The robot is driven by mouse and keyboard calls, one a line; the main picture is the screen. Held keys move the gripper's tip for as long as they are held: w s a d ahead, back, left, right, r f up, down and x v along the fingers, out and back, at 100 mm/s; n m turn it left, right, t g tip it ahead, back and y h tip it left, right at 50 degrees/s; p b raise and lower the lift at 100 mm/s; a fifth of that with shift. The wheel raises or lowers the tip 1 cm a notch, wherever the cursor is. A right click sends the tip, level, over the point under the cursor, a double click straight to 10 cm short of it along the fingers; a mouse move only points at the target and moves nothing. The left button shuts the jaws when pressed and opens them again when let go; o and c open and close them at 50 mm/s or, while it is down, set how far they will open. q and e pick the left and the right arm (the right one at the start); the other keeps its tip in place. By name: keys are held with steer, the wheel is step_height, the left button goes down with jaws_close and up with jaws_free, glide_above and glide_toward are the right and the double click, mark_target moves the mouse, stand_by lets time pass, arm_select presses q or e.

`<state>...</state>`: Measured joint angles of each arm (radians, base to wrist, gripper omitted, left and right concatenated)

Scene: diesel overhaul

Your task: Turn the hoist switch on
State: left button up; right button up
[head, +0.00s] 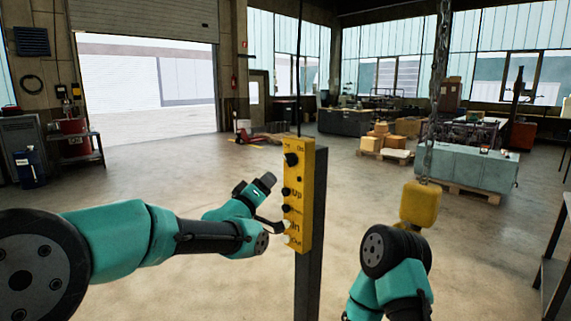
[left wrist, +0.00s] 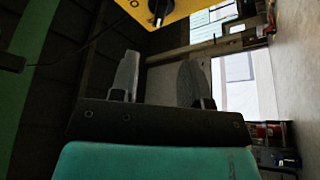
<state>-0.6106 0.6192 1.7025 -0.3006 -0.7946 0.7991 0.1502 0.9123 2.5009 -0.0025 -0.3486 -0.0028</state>
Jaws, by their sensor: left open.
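The yellow hoist control box (head: 307,200) stands upright on a dark post in the middle of the head view. A black rotary switch knob (head: 291,160) sits near its top, below small Off/On lettering. Buttons marked Up, In and Out run below it. My left gripper (head: 271,204) is just left of the box, lower than the switch, and looks empty.
A yellow hoist block (head: 419,203) hangs on a chain (head: 432,110) behind my right arm. A dark table (head: 553,270) stands at the right edge. Pallets with boxes (head: 385,142) and a grey-green machine block (head: 466,167) stand farther back. Open floor lies behind the post.

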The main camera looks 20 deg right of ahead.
mark_target(287, 161)
arm_select(q)
steer(key=x, duration=1.2)
jaws_close()
stand_by(0.3)
